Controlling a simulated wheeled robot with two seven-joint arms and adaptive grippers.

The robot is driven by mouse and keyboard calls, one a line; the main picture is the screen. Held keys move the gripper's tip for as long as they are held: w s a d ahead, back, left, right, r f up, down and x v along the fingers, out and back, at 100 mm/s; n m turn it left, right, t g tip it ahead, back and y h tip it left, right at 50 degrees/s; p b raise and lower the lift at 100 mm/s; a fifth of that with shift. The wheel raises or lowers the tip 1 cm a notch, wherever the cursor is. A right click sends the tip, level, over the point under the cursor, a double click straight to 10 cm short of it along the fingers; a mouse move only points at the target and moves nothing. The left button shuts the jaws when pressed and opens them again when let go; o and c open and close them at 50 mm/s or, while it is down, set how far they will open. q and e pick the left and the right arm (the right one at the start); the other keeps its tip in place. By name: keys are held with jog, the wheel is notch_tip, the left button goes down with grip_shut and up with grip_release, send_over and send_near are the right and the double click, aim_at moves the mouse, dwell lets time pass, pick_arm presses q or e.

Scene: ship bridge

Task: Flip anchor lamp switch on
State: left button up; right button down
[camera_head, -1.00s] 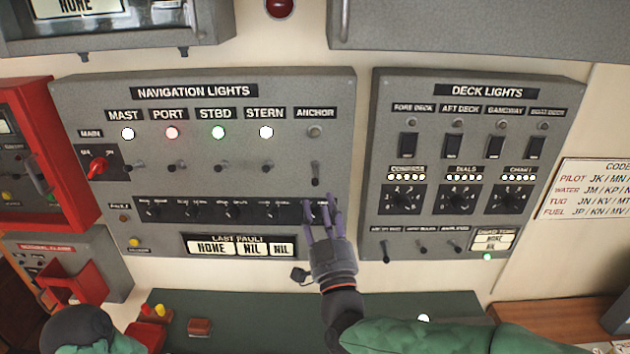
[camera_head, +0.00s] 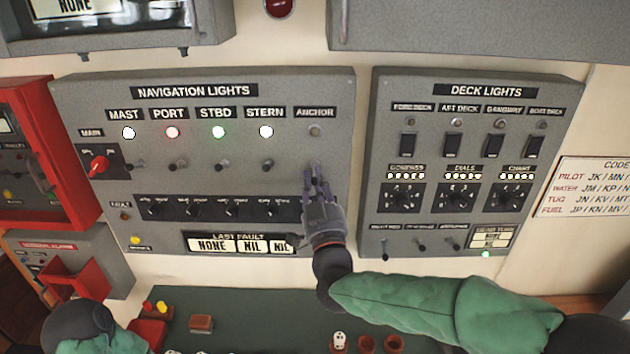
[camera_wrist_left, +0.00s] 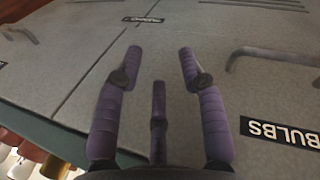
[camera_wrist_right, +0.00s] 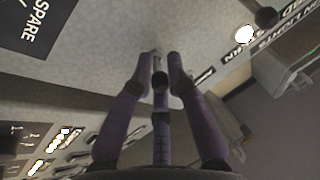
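The ANCHOR switch (camera_head: 315,170) is a small lever at the right end of the NAVIGATION LIGHTS panel (camera_head: 343,100). The anchor lamp (camera_head: 315,131) above it is grey and unlit. My right gripper (camera_head: 318,182) is at this switch from below, and its fingers partly hide the lever. In the right wrist view, a dark round tip (camera_wrist_right: 160,78) shows between the fingers, which are close together; whether they grip it is unclear. My left gripper (camera_wrist_left: 160,65) is open and empty above a grey surface with a BULBS label (camera_wrist_left: 280,132).
The mast lamp (camera_head: 128,132), port, stbd and stern lamps are lit. A row of small knobs (camera_head: 205,208) lies below the levers. The DECK LIGHTS panel (camera_head: 550,105) is to the right. A red box (camera_head: 70,150) stands at left. A green desk (camera_head: 260,310) is below.

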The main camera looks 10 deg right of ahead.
dwell(0.3)
jog(key=shift+s+r+g+p, duration=0.1)
jog(key=shift+r+g+p, duration=0.3)
jog(key=shift+p, duration=0.6)
notch_tip(320, 180, up, 2)
jog(key=g+p, duration=0.3)
jog(key=p, duration=0.5)
jog(key=m+g+p, duration=0.1)
jog(key=g+p, duration=0.2)
jog(key=p, duration=0.5)
jog(key=shift+r+m+p, duration=0.2)
jog(key=shift+m+p, duration=0.1)
jog(key=shift+p, duration=0.1)
jog(key=shift+g+p, duration=0.6)
jog(key=shift+p, duration=0.6)
jog(key=shift+f, duration=0.1)
jog(key=c, duration=1.2)
grip_release()
